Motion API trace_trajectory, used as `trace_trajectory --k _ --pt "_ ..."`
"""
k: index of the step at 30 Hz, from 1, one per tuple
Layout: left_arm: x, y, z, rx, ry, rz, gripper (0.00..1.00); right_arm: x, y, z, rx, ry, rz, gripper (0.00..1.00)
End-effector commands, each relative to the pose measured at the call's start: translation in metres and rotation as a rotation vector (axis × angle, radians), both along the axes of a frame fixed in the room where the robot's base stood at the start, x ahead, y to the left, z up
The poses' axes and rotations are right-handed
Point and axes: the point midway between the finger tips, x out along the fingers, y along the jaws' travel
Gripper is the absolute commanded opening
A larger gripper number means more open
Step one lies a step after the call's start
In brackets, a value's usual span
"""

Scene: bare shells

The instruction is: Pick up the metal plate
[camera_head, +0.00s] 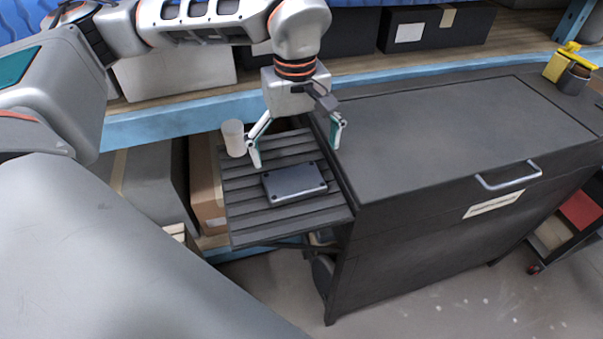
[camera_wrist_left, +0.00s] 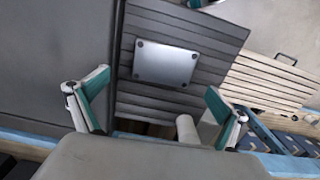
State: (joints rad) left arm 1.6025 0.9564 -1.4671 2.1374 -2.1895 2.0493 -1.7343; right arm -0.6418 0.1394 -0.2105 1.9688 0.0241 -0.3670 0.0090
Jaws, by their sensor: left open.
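The metal plate (camera_head: 294,183) is a dark grey rectangle with a screw at each corner. It lies flat on a slatted side shelf (camera_head: 240,225). In the left wrist view the plate (camera_wrist_left: 165,64) looks lighter and sits beyond the fingertips, between them. My left gripper (camera_head: 297,152) is open and empty above the shelf, just behind the plate, with its fingers spread wide. It also shows in the left wrist view (camera_wrist_left: 158,88). My right gripper is not in view.
A pale cylinder (camera_head: 234,138) stands at the shelf's back left, close to my left finger; it also shows in the wrist view (camera_wrist_left: 187,129). A dark cabinet (camera_head: 450,135) with a metal handle (camera_head: 508,177) stands right of the shelf. Boxes (camera_head: 175,75) fill the rack behind.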

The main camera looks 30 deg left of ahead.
Motion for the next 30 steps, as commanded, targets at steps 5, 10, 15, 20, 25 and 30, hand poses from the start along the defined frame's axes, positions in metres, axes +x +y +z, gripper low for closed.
trace_trajectory --k 5,10,15,20,25,30 --pt "-0.002 0.000 -0.020 -0.001 0.004 0.001 1.00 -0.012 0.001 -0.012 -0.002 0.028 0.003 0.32" --pt "-0.005 0.003 -0.042 -0.001 0.006 0.000 1.00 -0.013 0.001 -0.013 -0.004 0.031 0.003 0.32" --pt "-0.004 0.003 -0.063 -0.002 0.004 0.001 1.00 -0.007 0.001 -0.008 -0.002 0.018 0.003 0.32" --pt "-0.004 0.003 -0.069 -0.002 0.000 0.000 1.00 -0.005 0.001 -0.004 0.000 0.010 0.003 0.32" --pt "-0.004 0.003 -0.068 -0.002 0.001 0.000 0.97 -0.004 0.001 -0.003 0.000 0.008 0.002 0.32" --pt "-0.004 0.003 -0.068 -0.002 0.001 0.000 0.53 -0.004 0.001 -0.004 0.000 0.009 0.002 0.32"
